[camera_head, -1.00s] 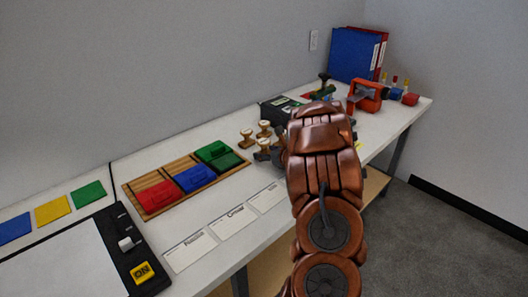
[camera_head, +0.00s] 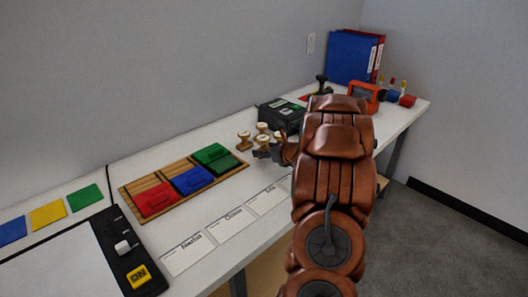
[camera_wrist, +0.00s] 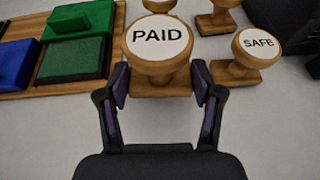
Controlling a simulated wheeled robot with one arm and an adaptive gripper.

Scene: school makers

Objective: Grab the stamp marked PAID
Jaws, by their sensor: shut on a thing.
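The stamp marked PAID (camera_wrist: 159,38) is a wooden stamp with a round white top lettered in black, upright in the wrist view. My gripper (camera_wrist: 160,84) has a dark finger on each side of it and is shut on it. The stamp's base sits between the fingertips, over the pale table. In the head view, my gripper (camera_head: 268,153) is at the group of stamps, and my arm hides part of the table behind it. Which stamp there is the PAID one is hard to tell in that view.
A stamp marked SAFE (camera_wrist: 258,43) stands close on the right, with other wooden stamps behind. A wooden tray (camera_head: 125,190) holds red, blue and green ink pads on the left. White cards (camera_head: 232,224) lie along the front edge. A black case (camera_head: 278,112) stands behind the stamps.

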